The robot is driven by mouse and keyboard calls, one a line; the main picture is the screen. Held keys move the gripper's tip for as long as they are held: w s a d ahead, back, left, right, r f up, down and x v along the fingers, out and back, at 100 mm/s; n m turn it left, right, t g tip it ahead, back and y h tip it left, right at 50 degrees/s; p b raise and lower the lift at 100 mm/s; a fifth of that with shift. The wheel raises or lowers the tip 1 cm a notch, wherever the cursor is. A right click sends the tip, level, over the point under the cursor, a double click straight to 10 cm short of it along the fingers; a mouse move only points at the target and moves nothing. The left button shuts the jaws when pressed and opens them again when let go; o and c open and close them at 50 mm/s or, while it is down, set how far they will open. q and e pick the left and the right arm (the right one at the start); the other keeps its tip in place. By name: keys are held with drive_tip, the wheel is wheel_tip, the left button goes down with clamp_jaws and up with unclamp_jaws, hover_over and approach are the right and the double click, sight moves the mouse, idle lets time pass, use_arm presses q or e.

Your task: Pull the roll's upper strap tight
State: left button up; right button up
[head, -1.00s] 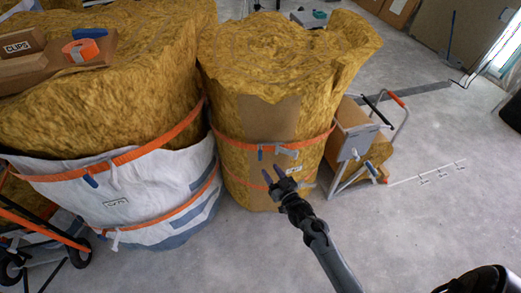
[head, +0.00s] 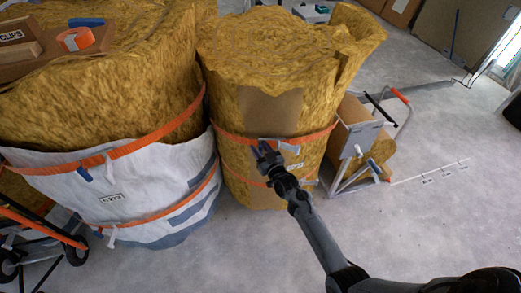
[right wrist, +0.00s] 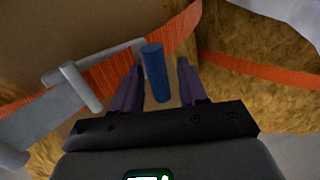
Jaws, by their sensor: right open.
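The insulation roll (head: 262,60) stands upright, yellow with a brown paper patch. Its orange upper strap (head: 230,135) runs around the roll, with a grey buckle (head: 291,147) at the front; the buckle also shows in the right wrist view (right wrist: 80,85). The lower strap (head: 236,178) is below. My right gripper (head: 264,149) is open at the upper strap's front. In the right wrist view, a blue cylindrical tab (right wrist: 154,72) stands between its two fingers (right wrist: 160,85), with gaps visible either side. Whether they touch it is unclear. My left gripper is out of view.
A larger roll with a white wrap (head: 125,190) stands close on the left, with a box and orange tape (head: 75,39) on top. A metal-framed cart (head: 365,145) stands right of the roll. The grey floor (head: 440,220) at the right is mostly clear.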

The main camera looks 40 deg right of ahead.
drive_tip(key=shift+c, duration=0.3)
clamp_jaws()
drive_tip(key=shift+s+a+r+p, duration=0.1)
drive_tip(key=shift+s+r+p, duration=0.05)
drive_tip(key=shift+p, duration=0.15)
drive_tip(key=s+a+p, duration=0.6)
drive_tip(key=s+p, duration=0.1)
drive_tip(key=s, duration=0.1)
drive_tip(key=shift+a, duration=0.35)
drive_tip(key=shift+r, duration=0.15)
